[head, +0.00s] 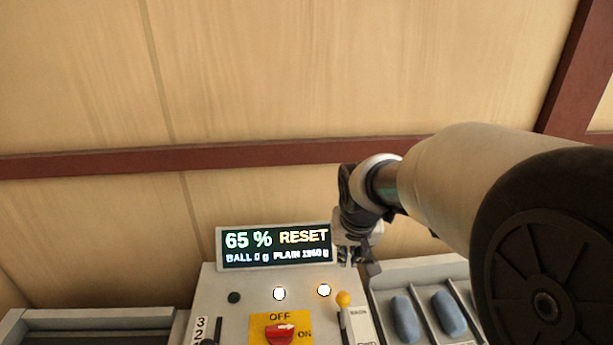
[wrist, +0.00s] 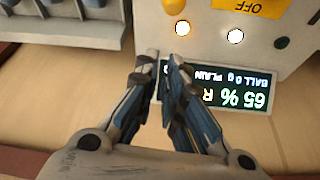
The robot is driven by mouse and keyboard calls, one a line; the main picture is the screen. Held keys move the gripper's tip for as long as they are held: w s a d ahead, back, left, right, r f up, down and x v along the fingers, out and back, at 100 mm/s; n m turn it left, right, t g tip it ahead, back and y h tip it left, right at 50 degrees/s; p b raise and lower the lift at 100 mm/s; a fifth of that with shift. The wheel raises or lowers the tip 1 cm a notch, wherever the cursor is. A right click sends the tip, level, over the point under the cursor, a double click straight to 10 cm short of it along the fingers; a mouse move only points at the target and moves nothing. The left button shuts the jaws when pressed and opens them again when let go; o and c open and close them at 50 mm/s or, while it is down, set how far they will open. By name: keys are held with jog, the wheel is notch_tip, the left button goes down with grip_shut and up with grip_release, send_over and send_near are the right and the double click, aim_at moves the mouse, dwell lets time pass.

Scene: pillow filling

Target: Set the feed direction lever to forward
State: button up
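A lever with an orange ball knob (head: 343,298) stands at the right of the control panel, beside a white label plate (head: 360,325). The plate's small lettering is not clearly readable, and the lever's lower part is cut off by the frame's bottom edge. The knob also shows at the top of the wrist view (wrist: 174,6). My gripper (head: 357,264) is above and behind the knob, by the display's right edge, apart from the lever. In the wrist view my gripper (wrist: 164,58) has a narrow gap between its fingertips with nothing held.
The display (head: 275,246) reads 65 % RESET. Two lit white buttons (head: 279,293) and a dark button sit below it. A red switch (head: 280,333) on a yellow plate points to ON. A numbered scale (head: 200,328) is at left. A tray with blue objects (head: 405,320) adjoins at right.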

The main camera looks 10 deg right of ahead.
jog(key=shift+w+f, duration=0.3)
jog(key=shift+w, duration=0.2)
jog(key=shift+w+f, duration=0.25)
jog(key=shift+w, duration=0.2)
grip_shut()
notch_tip(320, 180, down, 10)
jog(key=b, duration=0.2)
jog(key=shift+s+r+b, duration=0.25)
jog(key=shift+b, duration=0.05)
jog(key=shift+s+a, duration=0.1)
